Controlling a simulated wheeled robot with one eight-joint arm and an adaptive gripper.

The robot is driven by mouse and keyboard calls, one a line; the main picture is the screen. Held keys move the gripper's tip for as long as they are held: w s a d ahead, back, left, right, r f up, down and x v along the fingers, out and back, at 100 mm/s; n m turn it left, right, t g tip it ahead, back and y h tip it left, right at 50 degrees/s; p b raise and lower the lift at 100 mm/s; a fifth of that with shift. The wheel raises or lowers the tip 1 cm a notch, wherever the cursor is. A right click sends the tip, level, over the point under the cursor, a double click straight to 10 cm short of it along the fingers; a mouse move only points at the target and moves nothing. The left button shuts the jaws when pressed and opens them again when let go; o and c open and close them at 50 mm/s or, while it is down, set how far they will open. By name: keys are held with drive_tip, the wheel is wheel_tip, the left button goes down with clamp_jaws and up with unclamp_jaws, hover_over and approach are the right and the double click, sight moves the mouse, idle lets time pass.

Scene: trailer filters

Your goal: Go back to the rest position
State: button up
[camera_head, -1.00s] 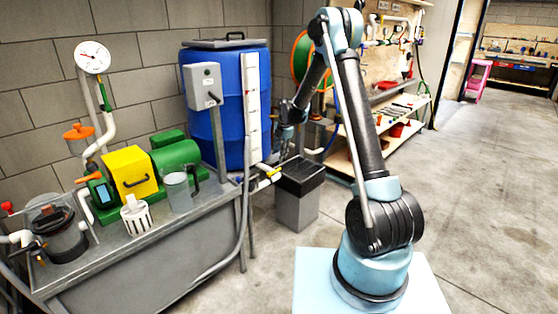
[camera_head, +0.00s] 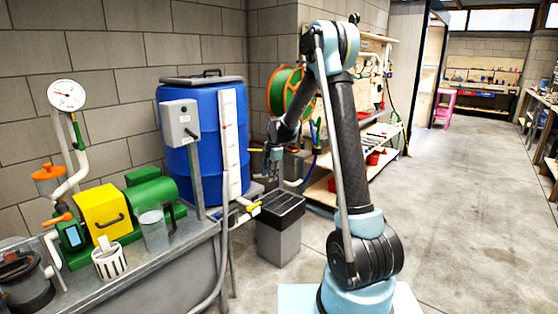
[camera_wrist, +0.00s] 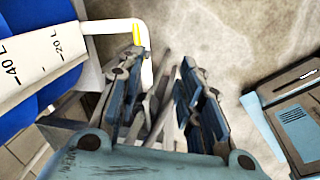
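My arm is bent at the elbow, with its forearm reaching down to the left. My gripper (camera_head: 273,162) points down in the head view, just right of the blue barrel and above the grey bin. In the wrist view, my gripper (camera_wrist: 162,62) has its two fingers spread apart. Nothing is held between the fingertips. A white pipe with a yellow part (camera_wrist: 146,65) shows close beside the left finger.
The blue barrel (camera_head: 192,135) with its white scale strip (camera_head: 231,140) stands left of my gripper. The grey bin (camera_head: 279,235) is below it. A metal bench (camera_head: 170,270) holds pumps and cups at left. Shelves (camera_head: 375,150) stand behind. Concrete floor is open at right.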

drive_tip(key=s+d+r+m, duration=0.6)
drive_tip(key=s+d, duration=0.2)
drive_tip(key=s, duration=0.3)
drive_tip(key=s+d+r+m, duration=0.55)
drive_tip(key=s+d, duration=0.25)
drive_tip(key=s, duration=0.3)
drive_tip(key=s+d+f+m, duration=0.2)
drive_tip(key=s+m, duration=0.2)
drive_tip(key=s, duration=0.4)
drive_tip(key=s+d+f+m+h, duration=0.1)
drive_tip(key=s+d+f+m, duration=0.2)
drive_tip(key=s, duration=0.5)
drive_tip(key=s+d+f+m, duration=0.2)
drive_tip(key=s+d+m, duration=0.1)
drive_tip(key=s+m, duration=0.3)
drive_tip(key=s, duration=0.2)
drive_tip(key=shift+s+d+f+t+h, duration=0.15)
drive_tip(key=shift+s+f+t+h, duration=0.1)
drive_tip(key=shift+s+t+h, duration=0.1)
